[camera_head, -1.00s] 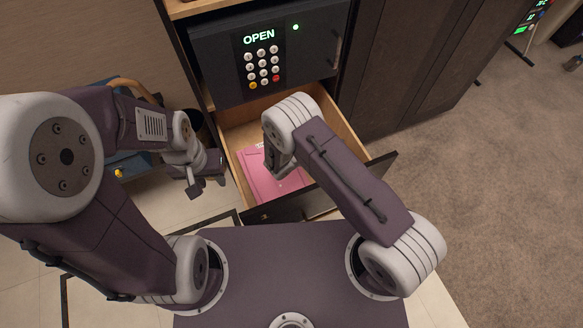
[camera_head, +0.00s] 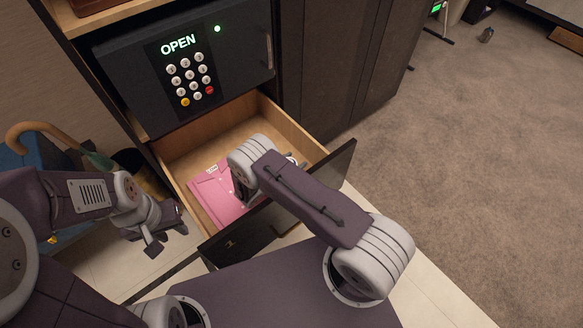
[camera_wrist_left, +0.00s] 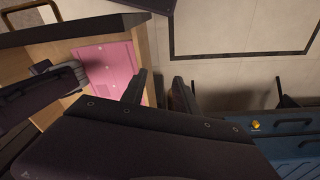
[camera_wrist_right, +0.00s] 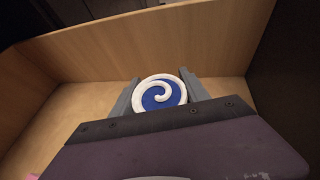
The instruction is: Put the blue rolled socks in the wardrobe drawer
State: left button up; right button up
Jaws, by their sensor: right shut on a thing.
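The blue rolled socks (camera_wrist_right: 158,95), a blue and white swirl, are held between the fingers of my right gripper (camera_wrist_right: 160,90). In the right wrist view they are over the bare floor of the open wooden drawer (camera_wrist_right: 85,105), near its side wall. In the head view the drawer (camera_head: 333,172) is pulled out below the safe, and my right arm reaches into it, largely hiding the gripper and socks. I cannot tell whether the socks touch the drawer floor. My left gripper (camera_head: 167,238) is open and empty, left of the drawer; its parted fingers also show in the left wrist view (camera_wrist_left: 159,88).
A pink folder (camera_head: 215,195) lies in the drawer's left part. A dark safe (camera_head: 185,65) reading OPEN sits above the drawer. An umbrella with a curved handle (camera_head: 45,128) stands left. Dark cabinet doors (camera_head: 340,60) stand right. Carpet (camera_head: 470,170) is free at right.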

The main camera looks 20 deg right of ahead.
notch_tip(320, 180, down, 3)
jog(key=shift+f+b, duration=0.15)
jog(key=shift+b, duration=0.35)
jog(key=shift+f, duration=0.1)
jog(key=o, duration=1.4)
jog(key=shift+c, duration=0.2)
